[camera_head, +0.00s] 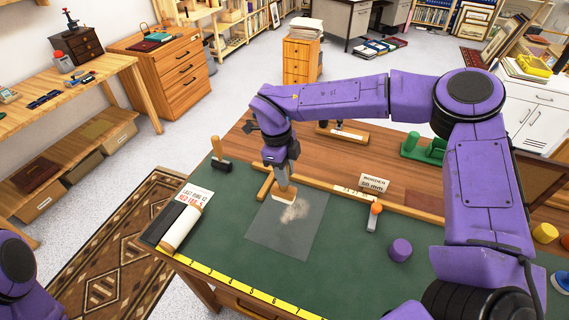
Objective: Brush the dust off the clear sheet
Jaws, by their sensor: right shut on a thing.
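The clear sheet (277,238) lies flat on the green mat of the workbench, looking like a grey see-through square. A pale patch of dust (297,211) sits on its upper middle part. My right gripper (281,176) points down over the sheet's far edge and is shut on a brush (284,194) with a pale, wide lower end. The brush is just to the upper left of the dust; I cannot tell if it touches the sheet. My left gripper is out of view; only a purple part of that arm shows at lower left.
A wooden rail (328,188) runs behind the sheet. An orange-topped tool (374,215) and a purple knob (400,250) stand to the right. A pale roll (181,229) and a printed card (194,197) lie left. A yellow ruler (240,285) lines the front edge.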

